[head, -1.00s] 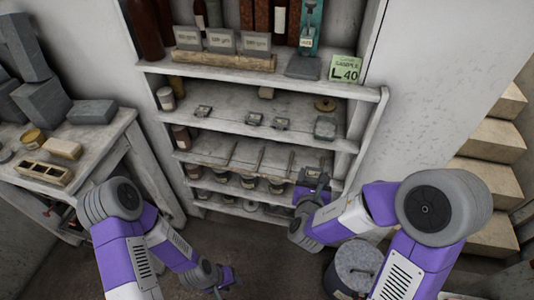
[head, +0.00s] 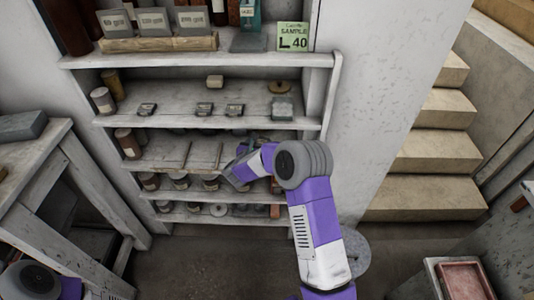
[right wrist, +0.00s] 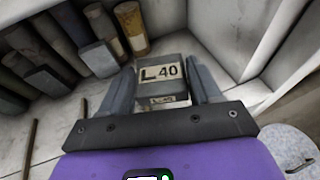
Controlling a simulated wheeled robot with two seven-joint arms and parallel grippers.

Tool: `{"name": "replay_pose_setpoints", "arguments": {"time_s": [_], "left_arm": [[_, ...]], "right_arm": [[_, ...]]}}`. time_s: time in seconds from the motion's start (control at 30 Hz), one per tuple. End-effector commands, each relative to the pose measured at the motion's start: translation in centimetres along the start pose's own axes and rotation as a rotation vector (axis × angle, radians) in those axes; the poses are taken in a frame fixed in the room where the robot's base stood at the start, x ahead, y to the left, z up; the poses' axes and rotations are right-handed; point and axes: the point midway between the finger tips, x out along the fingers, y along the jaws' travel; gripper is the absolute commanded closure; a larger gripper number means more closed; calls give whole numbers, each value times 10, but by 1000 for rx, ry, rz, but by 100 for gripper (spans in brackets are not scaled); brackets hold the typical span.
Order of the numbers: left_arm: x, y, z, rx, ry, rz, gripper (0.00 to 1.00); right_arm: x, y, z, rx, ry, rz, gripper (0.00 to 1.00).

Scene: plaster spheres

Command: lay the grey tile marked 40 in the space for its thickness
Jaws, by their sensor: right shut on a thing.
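The grey tile marked L 40 (right wrist: 168,88) is a thick block with a pale label on its face and a second label on its near edge. In the right wrist view my right gripper (right wrist: 164,77) is shut on it, one finger on each side. In the head view my right gripper (head: 236,168) reaches into the lower part of the shelf unit, partly hidden by my own arm. The tile is not clear there. Thin dividers split the shelf (head: 160,160) into spaces; their markings cannot be read. My left gripper is out of view.
A green sample card marked L 40 (head: 293,38) stands on the upper shelf. Grey tiles in a wooden rack (head: 160,44) stand at its left. Row of dark blocks and cylinders (right wrist: 50,50) stands beside the tile in the wrist view. A lidded drum (head: 355,252) stands right.

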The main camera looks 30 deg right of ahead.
Motion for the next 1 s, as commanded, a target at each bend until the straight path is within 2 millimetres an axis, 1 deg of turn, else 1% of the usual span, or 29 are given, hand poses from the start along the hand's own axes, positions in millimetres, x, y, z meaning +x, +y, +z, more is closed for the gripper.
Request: {"name": "replay_pose_setpoints", "arguments": {"time_s": [0.03, 0.1, 0.2, 0.3, 0.67, 0.83, 1.0], "left_arm": [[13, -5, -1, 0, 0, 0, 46], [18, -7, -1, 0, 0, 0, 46], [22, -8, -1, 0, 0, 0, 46], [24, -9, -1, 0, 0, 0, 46], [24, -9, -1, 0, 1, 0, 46], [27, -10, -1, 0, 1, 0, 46], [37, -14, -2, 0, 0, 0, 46]], "right_arm": [[20, -4, -14, 13, -3, -32, 74], [37, -9, -19, 22, -6, -61, 74], [51, -13, -23, 33, -8, -87, 74], [58, -16, -24, 36, -10, -100, 74], [60, -17, -24, 38, -10, -104, 74], [59, -16, -25, 38, -10, -102, 74], [62, -16, -36, 38, -8, -104, 74]]}}
